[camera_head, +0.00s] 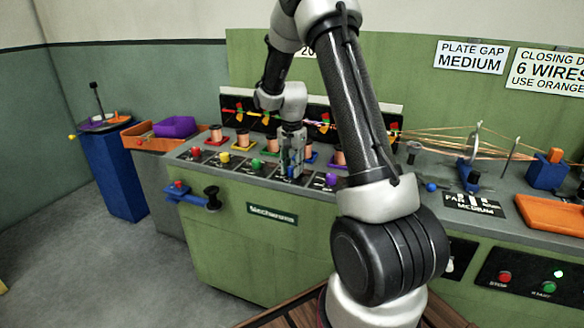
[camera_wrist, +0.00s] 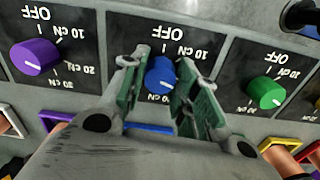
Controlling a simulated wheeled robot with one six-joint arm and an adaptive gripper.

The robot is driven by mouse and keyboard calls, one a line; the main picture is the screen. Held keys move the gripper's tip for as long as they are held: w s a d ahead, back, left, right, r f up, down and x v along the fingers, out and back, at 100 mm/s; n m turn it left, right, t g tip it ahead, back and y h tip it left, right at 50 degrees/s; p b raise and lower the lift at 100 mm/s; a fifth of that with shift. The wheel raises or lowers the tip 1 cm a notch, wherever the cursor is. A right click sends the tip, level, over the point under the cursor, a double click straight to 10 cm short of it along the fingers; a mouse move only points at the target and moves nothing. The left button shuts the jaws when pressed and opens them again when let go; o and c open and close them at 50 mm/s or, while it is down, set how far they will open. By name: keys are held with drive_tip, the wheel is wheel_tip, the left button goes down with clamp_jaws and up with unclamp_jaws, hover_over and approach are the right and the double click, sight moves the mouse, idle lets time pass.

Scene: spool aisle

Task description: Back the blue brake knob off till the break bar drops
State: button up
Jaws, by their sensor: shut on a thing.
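In the wrist view the blue brake knob (camera_wrist: 160,75) sits on its black dial plate between the two fingers of my gripper (camera_wrist: 159,82). The fingers are shut on the knob's sides. The plate's lettering appears upside down, with OFF at the top and cN marks around the knob. The knob's pointer setting cannot be read. I cannot make out for sure which part is the break bar.
A purple knob (camera_wrist: 36,56) and a green knob (camera_wrist: 266,92) flank the blue one closely. Copper spools (camera_head: 242,137) in coloured holders stand behind the knob row. An orange tray (camera_head: 551,213) lies at the far right.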

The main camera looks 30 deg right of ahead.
drive_tip(key=shift+n, duration=0.3)
drive_tip(key=n, duration=0.6)
drive_tip(key=shift+n, duration=0.3)
drive_tip(key=n, duration=0.6)
drive_tip(key=shift+r+n, duration=0.1)
drive_tip(key=shift+n, duration=0.3)
drive_tip(key=shift+w, duration=0.1)
drive_tip(key=o, duration=1)
drive_tip(key=shift+o, duration=0.2)
